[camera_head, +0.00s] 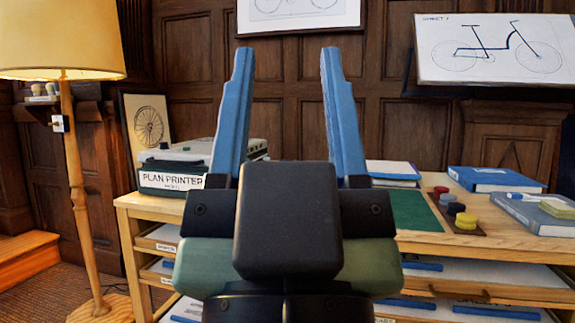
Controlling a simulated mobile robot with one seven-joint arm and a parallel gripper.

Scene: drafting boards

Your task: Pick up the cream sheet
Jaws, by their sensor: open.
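My gripper (287,60) is in the middle of the camera_head view, its two blue fingers pointing up and spread wide. It is open, with nothing between the fingers. No sheet stands out clearly as cream. Pale sheets (484,271) lie on the open shelves under the wooden desk top, some with blue strips along them. A pale sheet with a bicycle drawing (500,50) is on a tilted board at the upper right. My gripper hides the middle of the desk and touches no sheet that I can see.
A plan printer (172,181) stands on the desk's left part. A green mat (414,211), a tray of round pots (455,222), a blue book (495,179) and a grey-blue book (530,214) are on the right. A floor lamp (75,190) stands at the left.

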